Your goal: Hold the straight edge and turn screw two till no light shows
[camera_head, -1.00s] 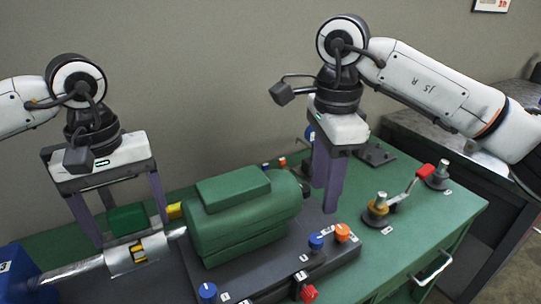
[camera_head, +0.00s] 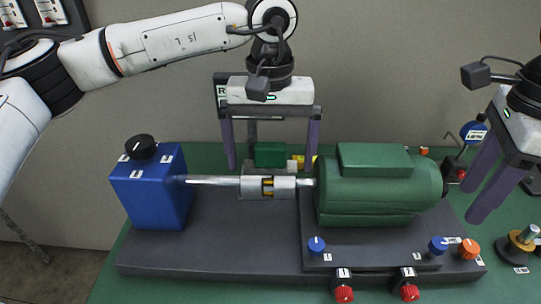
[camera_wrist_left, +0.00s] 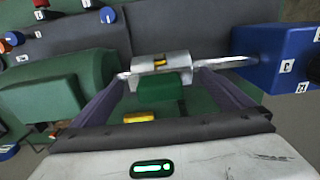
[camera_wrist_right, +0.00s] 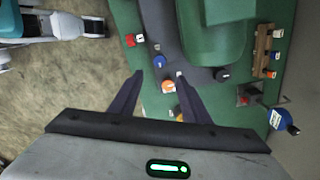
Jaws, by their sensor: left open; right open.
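A small green block (camera_head: 270,155), seemingly the straight edge's grip, sits behind the silver coupling (camera_head: 252,188) on the shaft between the blue unit and the green motor. My left gripper (camera_head: 270,166) is open, its fingers pointing down on either side of the block, apart from it. The block also shows between the fingers in the left wrist view (camera_wrist_left: 150,87). Red screw knobs (camera_head: 343,294) and (camera_head: 410,293) stand at the base's front edge; their labels are too small to read surely. My right gripper (camera_wrist_right: 158,80) is open and empty above the orange knob (camera_wrist_right: 168,87).
The blue unit (camera_head: 150,190) with a black knob stands left on the dark base (camera_head: 220,255). The green motor (camera_head: 370,190) stands right. Blue knobs (camera_head: 316,245) and (camera_head: 438,245) sit at its foot. A brass-and-black crank post (camera_head: 520,245) stands on the green bench right.

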